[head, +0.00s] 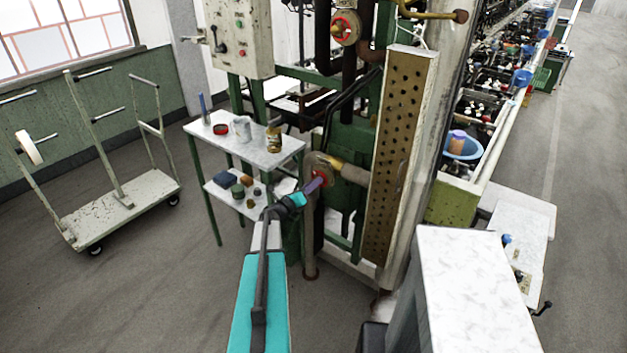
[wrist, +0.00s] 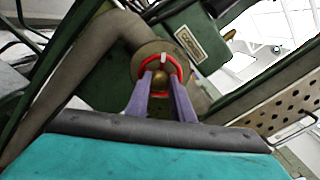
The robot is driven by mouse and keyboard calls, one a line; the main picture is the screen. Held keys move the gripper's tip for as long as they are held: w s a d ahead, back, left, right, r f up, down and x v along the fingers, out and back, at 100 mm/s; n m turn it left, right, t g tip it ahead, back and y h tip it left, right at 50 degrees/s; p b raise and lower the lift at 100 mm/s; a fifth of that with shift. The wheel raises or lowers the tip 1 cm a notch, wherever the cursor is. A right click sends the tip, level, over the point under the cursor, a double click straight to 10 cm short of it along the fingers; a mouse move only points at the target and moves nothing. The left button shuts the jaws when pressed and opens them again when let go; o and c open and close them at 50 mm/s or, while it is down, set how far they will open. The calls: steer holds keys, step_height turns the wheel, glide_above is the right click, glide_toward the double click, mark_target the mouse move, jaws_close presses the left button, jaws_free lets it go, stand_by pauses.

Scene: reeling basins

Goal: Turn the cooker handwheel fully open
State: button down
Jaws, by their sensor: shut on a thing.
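The red handwheel (wrist: 178,66) sits on a round valve body in the wrist view, with a brass-coloured hub and a pale mark near its top. My gripper (wrist: 160,78) faces it, with one purple finger on each side of the hub. The jaws are shut on the handwheel, and the fingers hide parts of its lower rim. In the head view, the handwheel (head: 321,177) is a small red patch on the pipework, mostly hidden behind my gripper (head: 316,184).
Another red handwheel (head: 346,26) is higher on the machine. A small table (head: 265,142) with jars and cans stands left of the valve. A perforated panel (head: 398,150) rises at its right.

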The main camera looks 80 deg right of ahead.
steer(key=shift+f+n+p, duration=0.1)
steer(key=shift+n+p, duration=3.6)
steer(key=shift+n, duration=0.9)
steer(key=c, duration=1.7)
jaws_free()
steer(key=v, duration=0.3)
steer(key=shift+m+b, duration=0.3)
steer(key=shift+b, duration=0.6)
